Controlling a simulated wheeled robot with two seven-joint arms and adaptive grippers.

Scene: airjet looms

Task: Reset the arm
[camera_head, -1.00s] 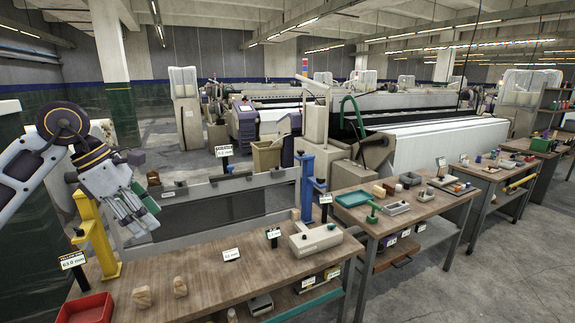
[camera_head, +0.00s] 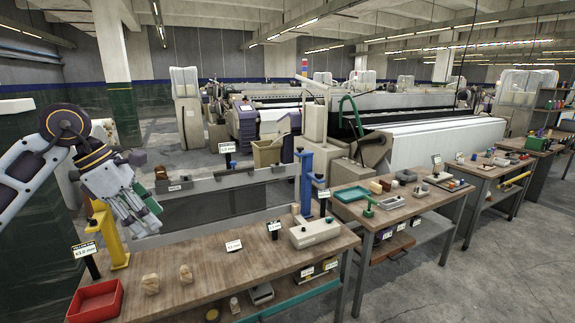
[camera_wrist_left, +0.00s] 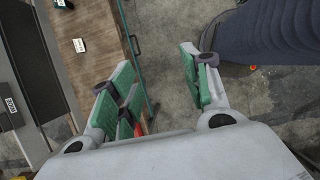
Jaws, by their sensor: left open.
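My left arm comes in from the left in the head view, and its gripper (camera_head: 143,212) hangs in front of the yellow post at the left end of the near workbench (camera_head: 215,270). In the left wrist view the same gripper (camera_wrist_left: 165,85) shows its two green-padded fingers spread apart. Nothing is between them; grey floor shows in the gap. The gripper is above the bench and touches nothing that I can see. My right gripper is in neither view.
More benches stand to the right, with looms behind and open floor at lower right.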

